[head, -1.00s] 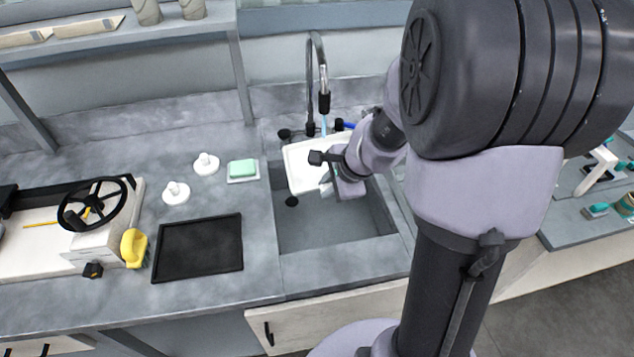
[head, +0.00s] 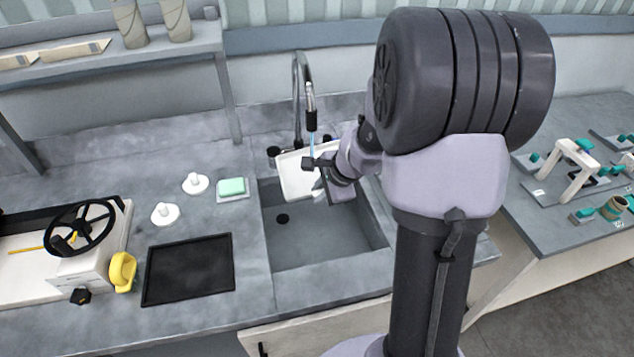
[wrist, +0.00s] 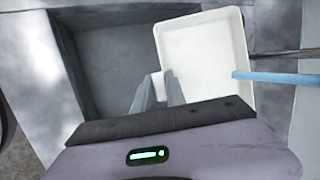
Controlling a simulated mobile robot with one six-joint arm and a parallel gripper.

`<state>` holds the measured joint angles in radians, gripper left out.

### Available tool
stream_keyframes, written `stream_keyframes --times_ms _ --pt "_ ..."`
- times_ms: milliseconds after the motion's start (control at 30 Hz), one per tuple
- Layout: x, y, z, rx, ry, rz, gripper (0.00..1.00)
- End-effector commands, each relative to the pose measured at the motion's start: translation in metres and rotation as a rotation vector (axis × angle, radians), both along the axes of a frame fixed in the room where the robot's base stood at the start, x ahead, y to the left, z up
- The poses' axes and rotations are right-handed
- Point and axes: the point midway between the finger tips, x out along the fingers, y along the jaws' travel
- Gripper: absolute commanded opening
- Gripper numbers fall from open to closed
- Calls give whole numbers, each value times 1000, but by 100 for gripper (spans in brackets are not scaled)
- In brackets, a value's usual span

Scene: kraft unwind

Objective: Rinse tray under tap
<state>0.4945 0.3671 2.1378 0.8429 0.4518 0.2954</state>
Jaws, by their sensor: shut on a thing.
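The white shallow tray (head: 293,183) is held over the back of the sink (head: 310,240), tilted. It also shows in the wrist view (wrist: 205,60), where its inside looks empty. My gripper (head: 318,172) is shut on the tray's near edge; in the wrist view its fingers (wrist: 160,90) meet that edge at a corner. The tap (head: 311,120) stands behind the sink with its spout above the tray. A thin blue stream (head: 311,145) runs down from it. In the wrist view the stream (wrist: 275,78) reaches the tray's right edge.
A green sponge on a dish (head: 232,187), two white knobbed pieces (head: 165,214) and a black mat (head: 188,270) lie left of the sink. A machine with a black handwheel (head: 82,228) stands farther left. The sink's front part is empty.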

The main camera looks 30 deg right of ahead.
Motion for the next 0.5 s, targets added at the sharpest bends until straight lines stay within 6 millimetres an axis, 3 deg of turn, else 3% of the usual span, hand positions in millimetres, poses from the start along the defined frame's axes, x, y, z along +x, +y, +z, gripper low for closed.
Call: stream_keyframes --times_ms 500 --pt "-6 -8 0 0 0 1 0"
